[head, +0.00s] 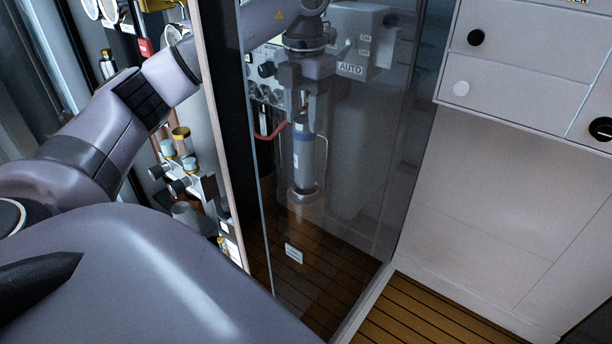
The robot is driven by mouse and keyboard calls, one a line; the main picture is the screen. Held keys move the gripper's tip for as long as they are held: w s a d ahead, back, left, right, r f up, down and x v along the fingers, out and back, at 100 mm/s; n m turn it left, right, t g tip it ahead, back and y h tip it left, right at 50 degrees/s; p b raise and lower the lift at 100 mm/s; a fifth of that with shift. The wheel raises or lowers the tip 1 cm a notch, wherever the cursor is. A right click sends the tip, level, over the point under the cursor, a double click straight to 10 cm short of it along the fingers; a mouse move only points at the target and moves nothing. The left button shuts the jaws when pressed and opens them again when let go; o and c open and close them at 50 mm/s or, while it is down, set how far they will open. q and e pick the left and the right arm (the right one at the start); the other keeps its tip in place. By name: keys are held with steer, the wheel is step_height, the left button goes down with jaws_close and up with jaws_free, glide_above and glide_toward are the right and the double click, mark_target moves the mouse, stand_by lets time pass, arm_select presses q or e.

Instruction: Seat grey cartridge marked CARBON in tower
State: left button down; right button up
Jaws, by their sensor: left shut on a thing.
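My left arm comes in from the left and reaches behind a clear panel. The left gripper (303,105) points down there and is shut on the top of a cartridge (304,150). The cartridge is a grey cylinder with a darker bluish band, and it hangs about upright. I cannot read any marking on it through the panel. Its lower end (304,193) is in view, but I cannot tell whether it touches anything. I cannot make out the tower for certain. My right gripper is not in view.
The clear panel (345,235) stands between my view and the cartridge. Behind it are a grey box marked AUTO (351,68) and a red hose (268,134). Fittings (185,165) crowd the left. A white cabinet (510,190) stands right, above slatted wooden floor (425,314).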

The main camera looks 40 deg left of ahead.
arm_select(q)
step_height(320, 180, down, 8)
steer(key=shift+f+b, duration=0.2)
steer(key=shift+b, duration=0.45)
steer(key=shift+f, duration=2.15)
steer(key=shift+f, duration=0.15)
steer(key=c, duration=0.6)
jaws_free()
steer(key=shift+o, duration=0.2)
